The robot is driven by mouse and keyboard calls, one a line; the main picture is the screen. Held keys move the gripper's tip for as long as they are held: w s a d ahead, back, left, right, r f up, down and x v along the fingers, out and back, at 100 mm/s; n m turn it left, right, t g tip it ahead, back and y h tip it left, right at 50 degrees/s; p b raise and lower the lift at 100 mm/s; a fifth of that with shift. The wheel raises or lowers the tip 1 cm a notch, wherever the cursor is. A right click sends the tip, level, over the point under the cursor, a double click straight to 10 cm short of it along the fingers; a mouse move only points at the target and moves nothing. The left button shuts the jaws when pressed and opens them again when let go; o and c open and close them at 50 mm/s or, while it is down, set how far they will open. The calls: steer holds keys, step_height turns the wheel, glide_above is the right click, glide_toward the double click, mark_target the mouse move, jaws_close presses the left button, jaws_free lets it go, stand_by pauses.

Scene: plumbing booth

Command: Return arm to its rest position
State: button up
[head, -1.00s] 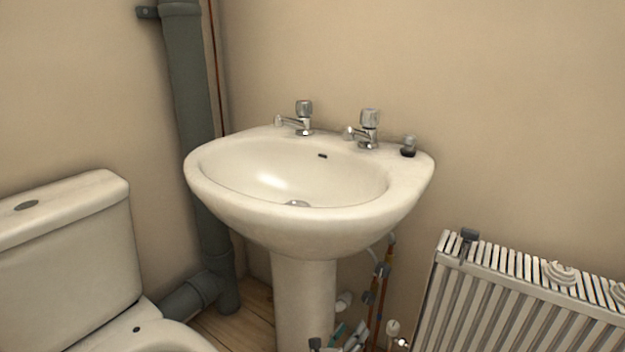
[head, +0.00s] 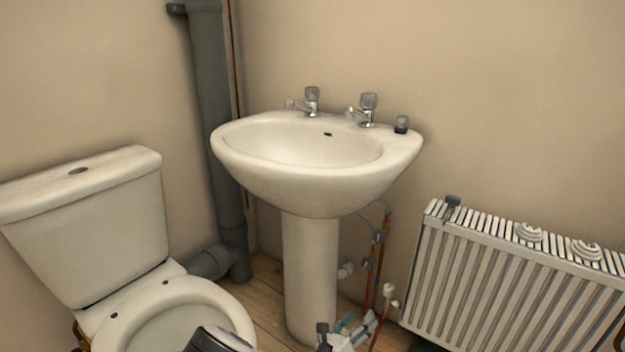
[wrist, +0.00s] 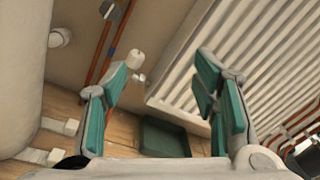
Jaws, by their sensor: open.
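My gripper (wrist: 163,70) is open in the wrist view, its two teal-padded fingers well apart with nothing between them. Beyond it are the wooden floor, copper pipes and the white radiator. In the head view my gripper (head: 352,330) shows low down at the bottom edge, just right of the basin pedestal (head: 311,270) and left of the radiator (head: 510,280). Only part of it shows there, and its fingertips are hard to make out.
The white basin (head: 315,185) carries two taps and a small dark-based object (head: 401,125) on its right rim. A toilet (head: 95,225) stands left. Copper pipes (head: 375,265) run beside the pedestal. A dark green tray (wrist: 163,138) lies on the floor.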

steer(key=s+d+r+m+g, duration=0.45)
steer(key=r+m, duration=0.25)
steer(key=r, duration=0.3)
steer(key=s+d+r+m+g, duration=0.3)
steer(key=s+r+m+g, duration=0.25)
steer(key=r+m, duration=0.3)
steer(key=s+d+r+m+g, duration=0.45)
steer(key=r+m, duration=0.25)
steer(key=r, duration=0.4)
steer(key=s+r+m+g+y, duration=0.1)
steer(key=s+r+m+y, duration=0.3)
steer(key=s, duration=0.4)
steer(key=s+r+m+g+y, duration=0.1)
steer(key=s+r+m+y, duration=0.2)
steer(key=s+r, duration=0.35)
steer(key=s+a+m+t+y, duration=0.1)
steer(key=s+a+m+y, duration=0.15)
steer(key=s, duration=0.45)
steer(key=s+a+m+t+y, duration=0.2)
steer(key=s+a, duration=0.1)
steer(key=s, duration=0.4)
step_height(320, 180, up, 39)
steer(key=t+p, duration=0.4)
steer(key=p, duration=3.2)
steer(key=shift+s+d, duration=0.15)
